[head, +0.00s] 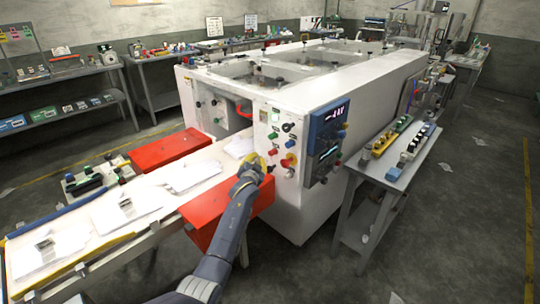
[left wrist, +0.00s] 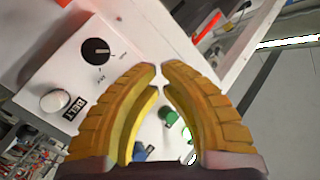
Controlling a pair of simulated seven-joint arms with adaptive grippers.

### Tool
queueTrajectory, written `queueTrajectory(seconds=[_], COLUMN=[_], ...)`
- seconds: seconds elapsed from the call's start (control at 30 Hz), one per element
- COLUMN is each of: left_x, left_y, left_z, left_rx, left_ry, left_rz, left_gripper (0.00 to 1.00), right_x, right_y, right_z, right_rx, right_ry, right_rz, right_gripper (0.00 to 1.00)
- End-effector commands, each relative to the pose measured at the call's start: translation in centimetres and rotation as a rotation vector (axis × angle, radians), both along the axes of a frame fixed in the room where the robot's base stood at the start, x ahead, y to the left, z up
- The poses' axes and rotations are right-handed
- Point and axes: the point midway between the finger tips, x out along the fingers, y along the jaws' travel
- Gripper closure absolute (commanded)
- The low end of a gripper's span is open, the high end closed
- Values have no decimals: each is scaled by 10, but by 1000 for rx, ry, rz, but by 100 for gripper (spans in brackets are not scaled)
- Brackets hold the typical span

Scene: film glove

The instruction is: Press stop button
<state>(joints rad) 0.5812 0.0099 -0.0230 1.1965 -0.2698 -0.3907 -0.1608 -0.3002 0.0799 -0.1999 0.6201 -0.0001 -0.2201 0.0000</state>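The white machine's control panel (head: 302,150) faces me in the head view. My left gripper (head: 262,163) is at the panel's left edge, just left of the large red button; contact cannot be told. In the left wrist view its yellow fingers (left wrist: 160,72) have their tips nearly together, with nothing between them. A green button (left wrist: 168,116) shows behind them. My right gripper is out of view.
A black knob (left wrist: 96,51) and a white button (left wrist: 55,102) by a BELT label show in the left wrist view. A conveyor (head: 85,222) with white film packs lies left, beside red covers (head: 170,149). A side table (head: 385,175) stands right of the machine.

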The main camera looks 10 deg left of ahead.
Motion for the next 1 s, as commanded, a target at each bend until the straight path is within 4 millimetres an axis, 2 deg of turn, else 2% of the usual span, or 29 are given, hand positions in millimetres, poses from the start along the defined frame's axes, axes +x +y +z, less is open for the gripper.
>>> queueTrajectory(seconds=[0.33, 0.77, 0.8, 0.87, 1.0], left_x=[20, 22, 22, 22, 22], left_y=[-11, -13, -13, -13, -13], left_z=[0, 0, 0, 0, 0], left_rx=[1, 1, 1, 1, 1], left_ry=[0, 1, 1, 1, 1], left_rz=[1, 0, 0, 0, 0], left_gripper=[100, 100, 95, 100, 100], right_x=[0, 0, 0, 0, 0], right_y=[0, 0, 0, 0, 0], right_z=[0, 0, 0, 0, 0], right_rx=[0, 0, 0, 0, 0], right_ry=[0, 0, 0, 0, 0], right_rz=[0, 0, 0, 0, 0], right_gripper=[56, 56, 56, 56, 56])
